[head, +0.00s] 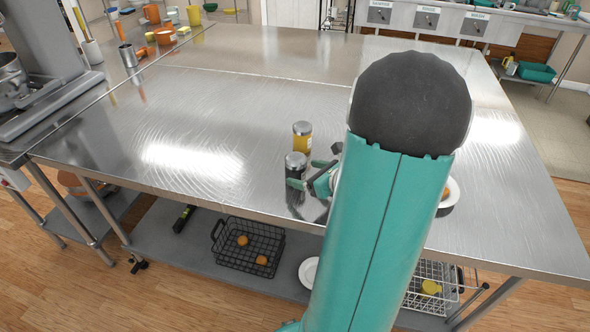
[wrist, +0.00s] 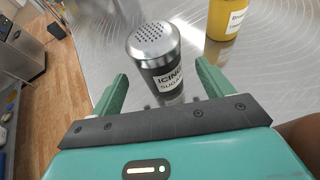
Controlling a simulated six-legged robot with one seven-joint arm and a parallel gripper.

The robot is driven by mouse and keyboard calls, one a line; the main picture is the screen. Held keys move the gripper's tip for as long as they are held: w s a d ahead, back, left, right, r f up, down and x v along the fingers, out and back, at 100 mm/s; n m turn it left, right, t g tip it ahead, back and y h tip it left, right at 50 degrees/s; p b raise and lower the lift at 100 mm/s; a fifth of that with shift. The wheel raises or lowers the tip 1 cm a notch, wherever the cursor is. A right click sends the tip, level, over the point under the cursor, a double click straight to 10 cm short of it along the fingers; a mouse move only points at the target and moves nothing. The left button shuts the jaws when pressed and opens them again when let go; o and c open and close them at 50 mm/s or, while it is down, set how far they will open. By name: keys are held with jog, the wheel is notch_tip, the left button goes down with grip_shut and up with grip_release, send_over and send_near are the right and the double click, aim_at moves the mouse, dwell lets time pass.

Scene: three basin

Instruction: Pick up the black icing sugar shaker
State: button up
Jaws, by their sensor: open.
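The black icing sugar shaker (wrist: 163,78) stands upright on the metal table, with a perforated silver lid and a white label reading icing sugar. In the head view the shaker (head: 295,165) is near the table's front edge, just left of my gripper (head: 312,174). In the wrist view my gripper (wrist: 160,88) is open, with one green finger on each side of the shaker's lower part as seen in the picture. I cannot tell whether the fingers touch it. My arm hides part of the table to the right.
A white plate (head: 452,192) is partly hidden behind my arm. The steel table (head: 230,110) is clear to the left. A wire basket (head: 248,247) sits on the lower shelf.

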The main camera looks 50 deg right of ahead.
aim_at(295, 162)
jog(key=x, duration=0.5)
jog(key=c, duration=1.1)
jog(key=shift+r, duration=0.45)
notch_tip(295, 162, up, 2)
jog(key=shift+r, duration=0.15)
jog(key=s+a+r, duration=0.2)
jog(key=s+r, duration=0.1)
jog(key=s, duration=0.1)
jog(key=s+a+r, duration=0.3)
jog(key=s, duration=0.1)
jog(key=s+a+r, duration=0.2)
jog(key=s+r, duration=0.1)
jog(key=shift+s+a+r, duration=0.3)
jog(key=shift+s+r, duration=0.1)
